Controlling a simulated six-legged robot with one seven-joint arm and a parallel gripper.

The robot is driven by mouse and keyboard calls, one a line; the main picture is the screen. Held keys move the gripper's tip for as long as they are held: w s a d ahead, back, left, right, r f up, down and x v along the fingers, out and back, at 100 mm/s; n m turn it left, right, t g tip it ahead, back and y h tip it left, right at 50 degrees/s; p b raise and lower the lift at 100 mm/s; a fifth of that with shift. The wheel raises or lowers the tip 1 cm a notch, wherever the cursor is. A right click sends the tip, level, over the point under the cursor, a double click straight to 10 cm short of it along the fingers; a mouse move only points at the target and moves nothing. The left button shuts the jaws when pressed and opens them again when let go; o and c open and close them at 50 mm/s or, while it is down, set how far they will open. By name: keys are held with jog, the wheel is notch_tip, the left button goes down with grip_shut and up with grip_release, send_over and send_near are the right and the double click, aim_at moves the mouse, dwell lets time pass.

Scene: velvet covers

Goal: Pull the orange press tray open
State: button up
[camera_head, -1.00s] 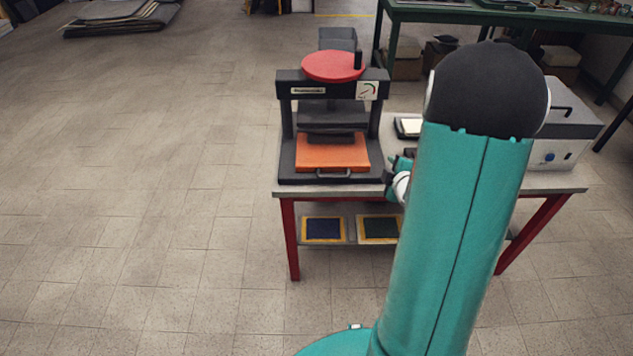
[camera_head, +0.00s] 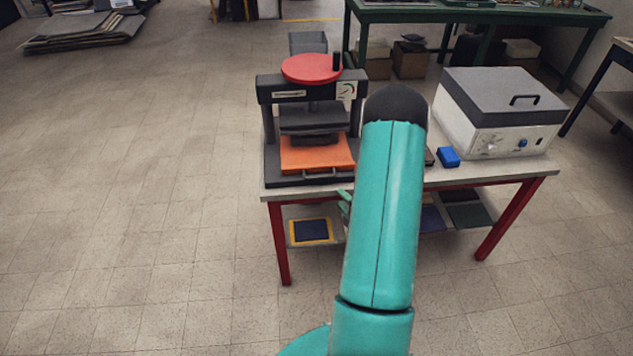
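The orange press tray (camera_head: 316,154) lies in the black press (camera_head: 268,140) at the left end of the table, below the dark press plate. A metal handle (camera_head: 318,176) runs along the tray's front edge. My teal arm stands in front of the press's right side and hides part of the table. Only a small green part of my gripper (camera_head: 344,201) shows at the arm's left edge, below and right of the handle. Its fingers are mostly hidden, so I cannot tell whether they touch anything.
The press stands on a grey table (camera_head: 500,172) with red legs. A white machine with a grey lid (camera_head: 500,110) and a blue block (camera_head: 448,157) are at the right. A yellow-framed pad (camera_head: 310,231) lies on the lower shelf.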

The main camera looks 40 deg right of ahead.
aim_at(321, 178)
jog(key=x, duration=1.2)
jog(key=shift+w+d, duration=0.1)
jog(key=shift+w, duration=0.1)
grip_shut()
